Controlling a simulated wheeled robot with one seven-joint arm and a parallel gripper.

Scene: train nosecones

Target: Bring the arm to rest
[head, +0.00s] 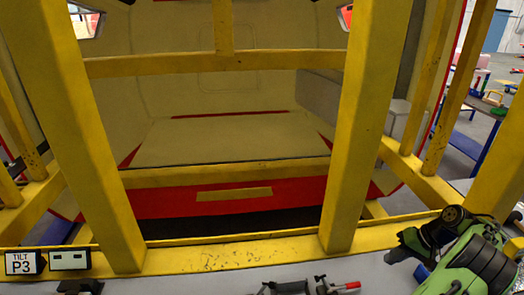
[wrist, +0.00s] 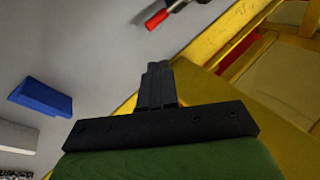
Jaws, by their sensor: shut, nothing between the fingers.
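My gripper (wrist: 158,68) shows in the wrist view as two black fingers pressed together beyond a wide black mount. The fingers are shut with nothing between them. In that view they point over the edge between a grey surface (wrist: 95,50) and a yellow beam (wrist: 205,45). They do not visibly hold anything. My green and black arm (head: 470,258) is folded at the lower right of the head view, in front of the yellow frame. In the head view I cannot clearly make out the fingers.
A yellow frame (head: 343,130) with upright posts stands close ahead, around a cream and red nosecone (head: 225,140). A red-handled clamp (head: 345,287) sits at its lower edge. A blue block (wrist: 40,97) lies on the grey surface.

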